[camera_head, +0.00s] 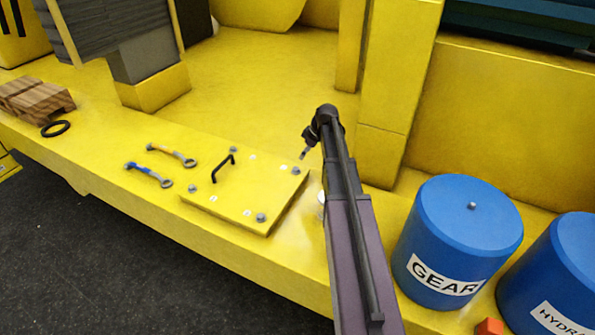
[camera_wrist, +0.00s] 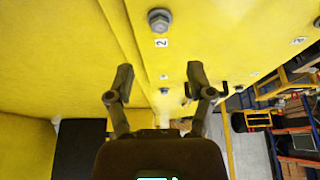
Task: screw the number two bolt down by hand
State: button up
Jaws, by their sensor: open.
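The number two bolt (camera_wrist: 159,20) is a grey hex-head bolt at the top of the wrist view, beside a small "2" label (camera_wrist: 161,43). My gripper (camera_wrist: 160,84) is open, with its two fingers apart and nothing between them. The bolt shows beyond the fingertips, apart from them. In the head view my gripper (camera_head: 304,153) hangs above the far right corner of the yellow plate (camera_head: 235,195), close to a corner bolt (camera_head: 297,170). The numbers are too small to read there. I cannot tell how deep the bolt sits.
A black handle (camera_head: 222,168) stands up from the plate. Other bolts sit at the plate's corners, one near right (camera_head: 261,217). Two wrenches (camera_head: 149,175) lie left of it. A blue GEAR drum (camera_head: 458,240) stands right of my arm, and a yellow post (camera_head: 390,100) rises behind.

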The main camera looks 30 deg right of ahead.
aim_at(296, 168)
jog(key=shift+b+x, duration=3.9)
jog(key=shift+x, duration=0.65)
grip_shut()
